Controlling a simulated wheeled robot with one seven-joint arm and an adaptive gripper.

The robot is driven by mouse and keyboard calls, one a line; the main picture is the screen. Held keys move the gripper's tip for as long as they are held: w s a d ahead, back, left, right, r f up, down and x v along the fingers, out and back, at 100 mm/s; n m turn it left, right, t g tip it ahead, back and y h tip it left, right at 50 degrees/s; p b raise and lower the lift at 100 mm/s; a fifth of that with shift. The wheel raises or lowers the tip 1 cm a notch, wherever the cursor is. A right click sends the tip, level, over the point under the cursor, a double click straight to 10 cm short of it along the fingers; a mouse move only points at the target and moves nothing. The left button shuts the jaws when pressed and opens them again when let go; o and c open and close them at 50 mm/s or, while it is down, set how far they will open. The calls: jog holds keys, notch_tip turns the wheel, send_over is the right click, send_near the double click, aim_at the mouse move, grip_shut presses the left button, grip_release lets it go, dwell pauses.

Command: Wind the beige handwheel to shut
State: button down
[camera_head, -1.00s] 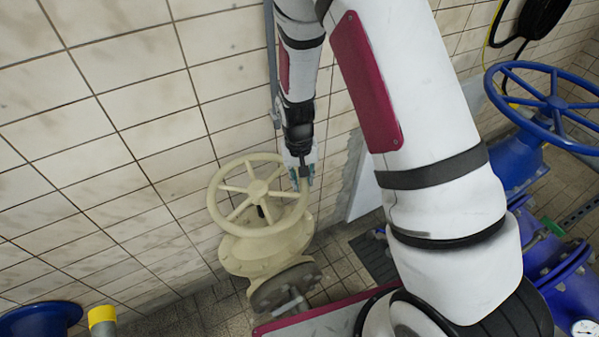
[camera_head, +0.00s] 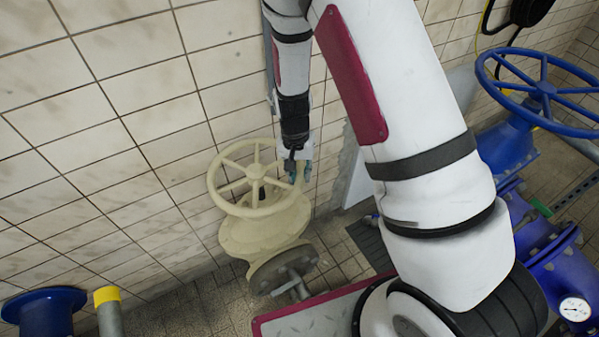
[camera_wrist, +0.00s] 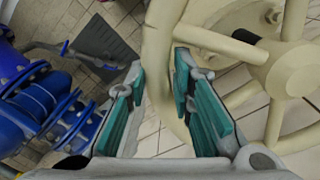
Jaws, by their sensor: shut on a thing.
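The beige handwheel (camera_head: 257,171) sits on a beige valve body (camera_head: 250,236) near the tiled wall, left of my arm in the head view. My gripper (camera_head: 298,171) points down at the right side of the wheel's rim. In the wrist view the handwheel's hub and spokes (camera_wrist: 290,68) fill the right side. My gripper's teal-padded fingers (camera_wrist: 163,105) stand on either side of the rim and are shut on it. The exact contact between the pads and the rim is partly hidden.
A blue handwheel (camera_head: 545,88) and blue pipework (camera_head: 545,245) with a gauge (camera_head: 575,309) stand on the right. A blue flange (camera_head: 45,305) and a yellow-capped pipe (camera_head: 107,296) are at lower left. The tiled wall (camera_head: 110,110) is close behind the beige wheel.

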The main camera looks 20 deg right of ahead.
jog(key=shift+w+d, duration=0.15)
jog(key=c, duration=1.4)
grip_release()
notch_tip(320, 180, up, 12)
jog(key=shift+a, duration=0.4)
jog(key=shift+w, duration=0.2)
